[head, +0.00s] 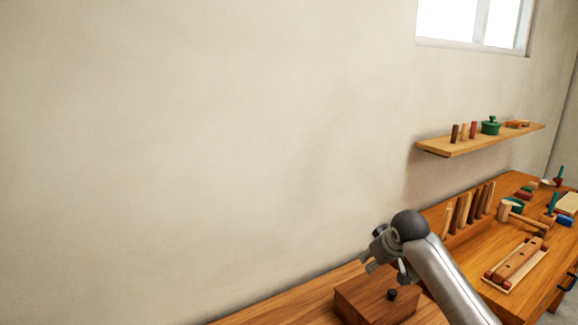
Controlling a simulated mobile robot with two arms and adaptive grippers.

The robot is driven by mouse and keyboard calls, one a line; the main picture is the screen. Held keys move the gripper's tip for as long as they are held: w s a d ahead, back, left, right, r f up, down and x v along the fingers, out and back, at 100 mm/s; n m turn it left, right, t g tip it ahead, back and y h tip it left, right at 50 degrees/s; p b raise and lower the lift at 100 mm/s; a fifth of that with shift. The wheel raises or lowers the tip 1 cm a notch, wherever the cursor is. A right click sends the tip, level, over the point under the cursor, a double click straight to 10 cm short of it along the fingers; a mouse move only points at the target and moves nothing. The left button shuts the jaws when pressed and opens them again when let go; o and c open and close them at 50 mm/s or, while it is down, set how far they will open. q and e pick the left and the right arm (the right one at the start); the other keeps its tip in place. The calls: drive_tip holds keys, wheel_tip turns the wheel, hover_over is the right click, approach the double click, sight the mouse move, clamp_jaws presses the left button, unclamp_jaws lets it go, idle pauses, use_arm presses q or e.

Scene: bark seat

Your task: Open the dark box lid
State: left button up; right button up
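A dark brown wooden box (362,302) stands on the bench at the bottom of the head view. My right arm comes in from the bottom right and hides the box's right side. My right gripper (385,268) hangs just above the back of the box in the picture, its fingers apart and with nothing seen between them. Whether it touches the box cannot be told. My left gripper is out of view.
The wooden bench (300,305) runs along a plain wall. To the right are several upright wooden pegs (470,207), a mallet (524,215) and a wooden piece on a board (519,262). A wall shelf (480,142) holds a green pot (490,127).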

drive_tip(key=s+a+f+g+y, duration=0.1)
drive_tip(key=s+a+f, duration=0.2)
drive_tip(key=s+f, duration=0.7)
drive_tip(key=s+a+f+g, duration=0.1)
drive_tip(key=s+a+f, duration=0.3)
drive_tip(key=s+f, duration=0.5)
drive_tip(key=s+d+m+g+h, duration=0.1)
drive_tip(key=s+d+m, duration=0.1)
drive_tip(key=s, duration=1.2)
drive_tip(key=s+d+m+g, duration=0.1)
drive_tip(key=s+d, duration=0.2)
drive_tip(key=s, duration=1.2)
wheel_tip(320, 180, down, 27)
drive_tip(key=g, duration=0.1)
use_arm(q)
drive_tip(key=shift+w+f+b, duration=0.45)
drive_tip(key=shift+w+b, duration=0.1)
use_arm(e)
drive_tip(key=s+d+f+g, duration=0.1)
drive_tip(key=s+d+f, duration=0.1)
drive_tip(key=s+f, duration=1.4)
drive_tip(key=shift+s+d+f, duration=0.2)
drive_tip(key=shift+s, duration=0.65)
